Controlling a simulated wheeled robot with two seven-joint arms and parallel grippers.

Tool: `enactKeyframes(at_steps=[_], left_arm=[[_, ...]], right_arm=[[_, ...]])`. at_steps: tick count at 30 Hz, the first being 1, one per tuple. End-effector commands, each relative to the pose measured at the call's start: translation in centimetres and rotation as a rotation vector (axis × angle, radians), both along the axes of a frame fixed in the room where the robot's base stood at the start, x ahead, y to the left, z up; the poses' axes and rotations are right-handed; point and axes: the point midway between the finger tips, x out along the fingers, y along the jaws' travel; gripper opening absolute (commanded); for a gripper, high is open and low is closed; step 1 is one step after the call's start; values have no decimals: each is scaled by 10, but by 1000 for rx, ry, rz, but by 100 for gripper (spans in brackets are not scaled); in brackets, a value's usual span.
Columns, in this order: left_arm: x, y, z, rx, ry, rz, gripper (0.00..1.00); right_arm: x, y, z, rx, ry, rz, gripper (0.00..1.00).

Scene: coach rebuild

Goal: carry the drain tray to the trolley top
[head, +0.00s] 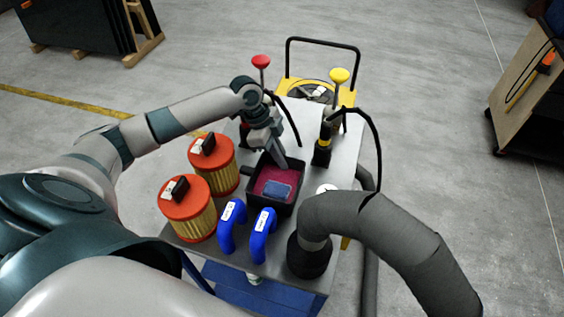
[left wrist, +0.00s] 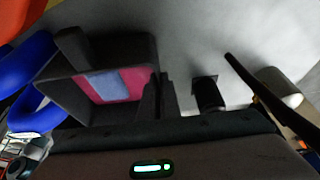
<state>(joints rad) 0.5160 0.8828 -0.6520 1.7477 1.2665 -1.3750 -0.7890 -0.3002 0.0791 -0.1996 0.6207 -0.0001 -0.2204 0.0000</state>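The drain tray (head: 290,207) is a black, open, square box with a stub handle on its left side. Red-pink liquid and a blue-grey patch show inside. It is over the grey top (head: 345,150) among other parts; I cannot tell whether it touches that top. My left gripper (head: 279,160) points down at the tray's far rim. In the left wrist view the tray (left wrist: 120,108) lies left of the fingers (left wrist: 158,97), which are close together at its wall and appear shut on it. My right gripper is not seen.
Two orange-capped filters (head: 187,200) stand left of the tray, two blue handles (head: 262,235) in front. A thick grey hose (head: 385,232) bends at the right. Red (head: 261,62) and yellow (head: 339,76) knobs and a yellow frame (head: 292,90) stand behind. Open floor surrounds this.

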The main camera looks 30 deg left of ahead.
Motion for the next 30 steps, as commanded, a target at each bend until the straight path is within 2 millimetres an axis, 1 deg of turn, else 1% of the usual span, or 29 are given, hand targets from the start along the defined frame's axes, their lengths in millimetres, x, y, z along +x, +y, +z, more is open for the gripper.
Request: enactKeyframes(at_steps=[1, 6, 18, 21, 30], left_arm=[[1, 0, -3, -2, 0, 2, 0], [1, -1, -18, -3, -1, 1, 0], [1, 0, -22, -1, -2, 1, 0], [0, 0, -23, -1, -1, 0, 22], [0, 0, -23, -1, -1, 0, 22]], right_arm=[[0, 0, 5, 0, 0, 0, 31], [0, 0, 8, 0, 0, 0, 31], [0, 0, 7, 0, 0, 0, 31], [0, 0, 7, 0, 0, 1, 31], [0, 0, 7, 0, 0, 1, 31]])
